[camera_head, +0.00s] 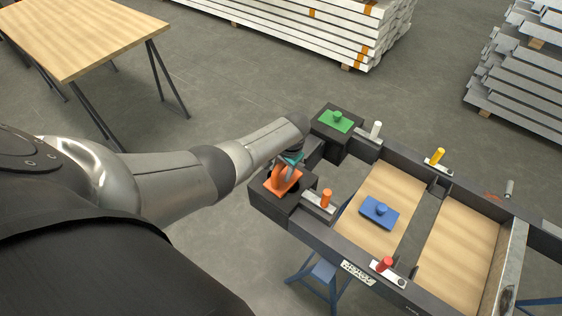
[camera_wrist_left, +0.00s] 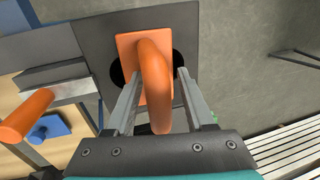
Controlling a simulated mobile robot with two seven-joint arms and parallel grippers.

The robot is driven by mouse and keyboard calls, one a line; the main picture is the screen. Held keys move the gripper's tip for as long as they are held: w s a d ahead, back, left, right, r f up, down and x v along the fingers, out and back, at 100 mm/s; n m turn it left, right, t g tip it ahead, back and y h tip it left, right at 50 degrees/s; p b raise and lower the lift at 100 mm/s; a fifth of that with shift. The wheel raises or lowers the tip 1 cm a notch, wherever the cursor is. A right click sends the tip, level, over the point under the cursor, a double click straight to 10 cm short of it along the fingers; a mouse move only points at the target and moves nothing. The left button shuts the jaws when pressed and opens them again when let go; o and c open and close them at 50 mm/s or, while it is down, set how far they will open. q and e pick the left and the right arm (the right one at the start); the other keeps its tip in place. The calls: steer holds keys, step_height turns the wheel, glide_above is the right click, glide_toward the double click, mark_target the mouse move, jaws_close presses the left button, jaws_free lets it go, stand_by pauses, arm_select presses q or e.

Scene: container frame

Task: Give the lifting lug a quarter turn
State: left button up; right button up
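The orange lifting lug (camera_head: 281,182) sits on top of the dark near corner block (camera_head: 262,199) of the frame. In the left wrist view it is an orange plate with a raised loop (camera_wrist_left: 152,80), and the plate lies crosswise over a dark oval hole (camera_wrist_left: 118,74). My left gripper (camera_head: 290,162) is over the lug from above. In the left wrist view, the fingers of this gripper (camera_wrist_left: 160,85) stand on either side of the loop, with gaps showing, so it looks open. My right gripper is in neither view.
A green lug (camera_head: 336,121) is on the far corner block and a blue lug (camera_head: 379,212) lies on a wooden panel. Orange (camera_head: 326,198), white (camera_head: 376,129), yellow (camera_head: 437,156) and red (camera_head: 385,264) handles stand on the frame. A wooden table (camera_head: 80,35) stands at upper left.

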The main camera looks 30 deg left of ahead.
arm_select(q)
steer(key=shift+o, duration=0.4)
steer(key=shift+s, duration=0.1)
steer(key=shift+r, duration=0.3)
step_height(320, 180, up, 14)
steer(key=d+p, duration=0.3)
steer(key=p, duration=0.1)
steer(key=shift+r+p, duration=0.25)
steer(key=shift+p, duration=0.15)
